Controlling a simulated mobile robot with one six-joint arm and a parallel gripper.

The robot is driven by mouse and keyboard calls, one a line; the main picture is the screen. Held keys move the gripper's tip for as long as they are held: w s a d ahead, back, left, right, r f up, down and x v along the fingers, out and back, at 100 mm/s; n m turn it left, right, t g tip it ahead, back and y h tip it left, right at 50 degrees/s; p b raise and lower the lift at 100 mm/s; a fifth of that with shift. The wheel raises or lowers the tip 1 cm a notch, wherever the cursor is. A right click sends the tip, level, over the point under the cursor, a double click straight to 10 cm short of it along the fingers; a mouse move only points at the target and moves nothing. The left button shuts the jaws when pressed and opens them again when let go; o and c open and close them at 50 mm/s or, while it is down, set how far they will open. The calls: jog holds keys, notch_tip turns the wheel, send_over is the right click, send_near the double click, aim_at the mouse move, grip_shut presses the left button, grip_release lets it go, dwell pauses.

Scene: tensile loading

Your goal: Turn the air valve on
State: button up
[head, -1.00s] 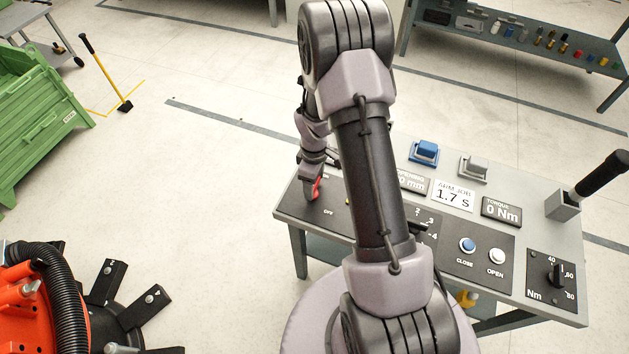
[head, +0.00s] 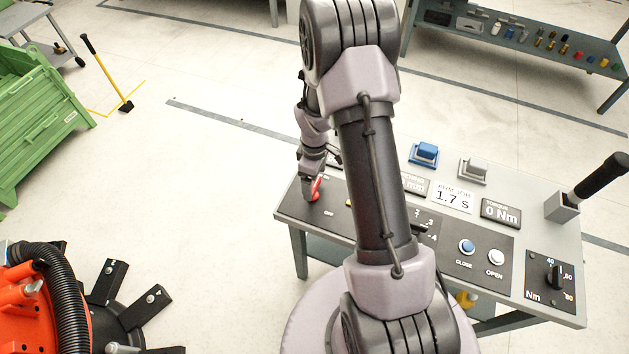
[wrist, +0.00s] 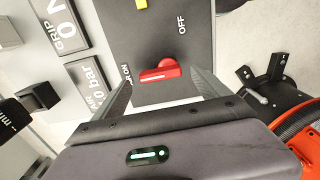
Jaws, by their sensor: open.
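The red air valve handle (head: 316,187) sits on the dark panel at the left end of the console. In the wrist view the red handle (wrist: 158,73) lies between my fingers, its narrow end towards the ON label (wrist: 125,72). The OFF label (wrist: 181,24) is further up the panel. My gripper (wrist: 163,80) is open, with one finger on each side of the handle; I cannot tell whether either touches it. In the head view my gripper (head: 308,190) is at the handle and partly covers it. The air display (wrist: 91,88) is partly cut by my finger.
The console (head: 430,290) carries CLOSE and OPEN buttons (head: 467,246), a torque dial (head: 555,276) and a black lever (head: 600,176). A yellow part (wrist: 141,4) sits beyond the valve. An orange machine (head: 50,305) stands at lower left.

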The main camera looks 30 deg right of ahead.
aim_at(314, 185)
notch_tip(314, 185, up, 15)
jog(key=p, duration=0.4)
